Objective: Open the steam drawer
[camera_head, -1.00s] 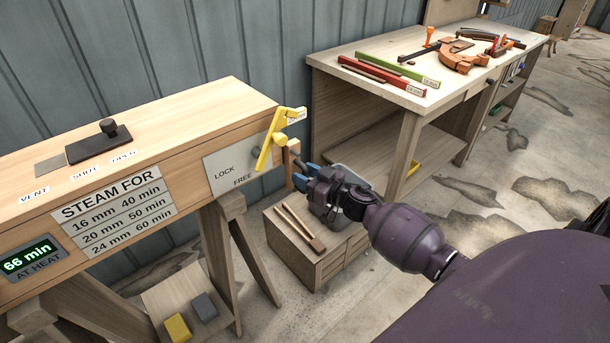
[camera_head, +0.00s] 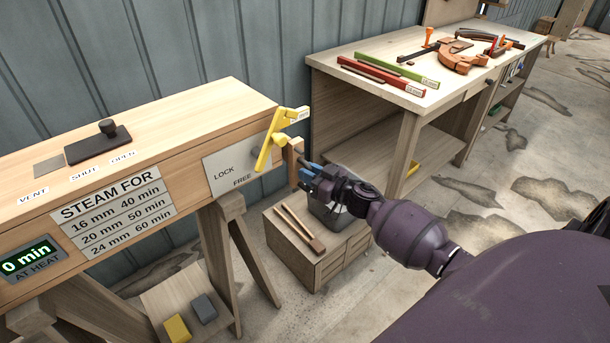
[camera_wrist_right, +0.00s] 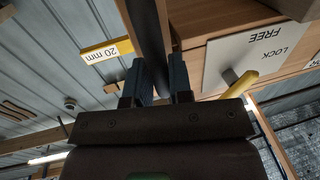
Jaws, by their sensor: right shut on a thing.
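The steam box (camera_head: 190,140) stands at the left, with a LOCK/FREE plate (camera_head: 228,171) near its right end. A yellow lever (camera_head: 267,139) sits at that end; its tip is off the plate's words. The drawer's wooden end piece (camera_head: 295,157) stands slightly out from the box end. The drawer's inside is hidden. My left gripper is not in view.
A low wooden cabinet (camera_head: 310,259) with tongs on it stands below my right gripper. A workbench (camera_head: 380,78) with red and green bars and clamps is behind. The display (camera_head: 27,260) reads 0 min.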

